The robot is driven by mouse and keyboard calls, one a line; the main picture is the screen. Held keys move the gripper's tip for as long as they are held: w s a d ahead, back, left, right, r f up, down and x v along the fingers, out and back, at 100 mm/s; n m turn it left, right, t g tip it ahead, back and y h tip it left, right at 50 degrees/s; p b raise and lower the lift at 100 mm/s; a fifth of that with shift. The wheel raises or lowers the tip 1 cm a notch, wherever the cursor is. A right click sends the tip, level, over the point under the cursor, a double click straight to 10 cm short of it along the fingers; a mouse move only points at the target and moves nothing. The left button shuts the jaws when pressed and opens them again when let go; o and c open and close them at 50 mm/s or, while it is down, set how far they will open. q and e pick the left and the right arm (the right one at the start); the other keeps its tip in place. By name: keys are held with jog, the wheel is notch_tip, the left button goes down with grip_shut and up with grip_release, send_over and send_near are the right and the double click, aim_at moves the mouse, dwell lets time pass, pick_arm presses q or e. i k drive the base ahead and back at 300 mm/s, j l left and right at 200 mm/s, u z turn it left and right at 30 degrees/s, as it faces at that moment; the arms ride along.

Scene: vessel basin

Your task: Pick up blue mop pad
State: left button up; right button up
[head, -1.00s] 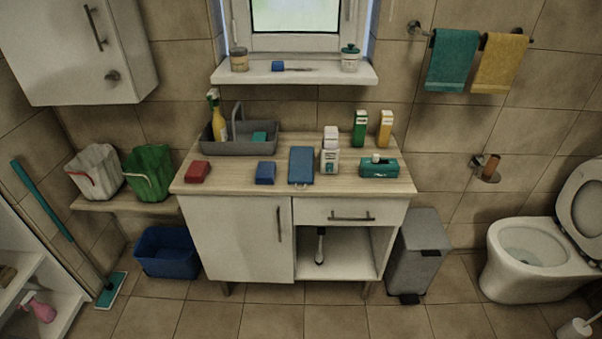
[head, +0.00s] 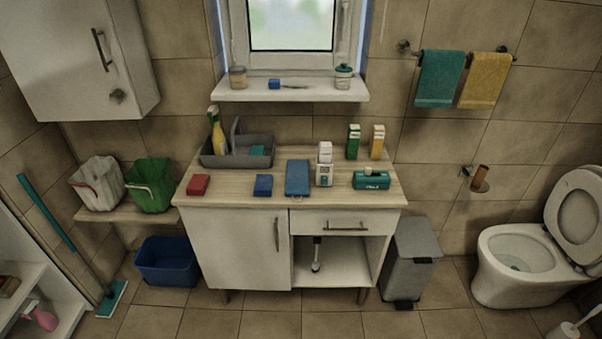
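The blue mop pad (head: 297,178) looks like the larger flat blue rectangle lying on the wooden top of the cabinet (head: 340,193), near its middle. A smaller, thicker blue block (head: 263,185) lies just to its left, apart from it. A white box (head: 324,173) stands close to its right side. Nothing covers the pad. Neither of my grippers shows in the head view.
A red block (head: 198,184), a grey caddy (head: 236,155) with a yellow spray bottle (head: 217,137), and a teal dispenser box (head: 371,180) share the cabinet top. Green (head: 353,142) and yellow (head: 377,142) cartons stand behind. A grey bin (head: 412,262) stands right of the cabinet.

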aim_at(297, 171)
jog(key=i+l+z, duration=0.2)
jog(key=i, duration=0.3)
jog(key=i+l+z, duration=0.1)
jog(key=i+z, duration=0.15)
jog(key=i, duration=0.25)
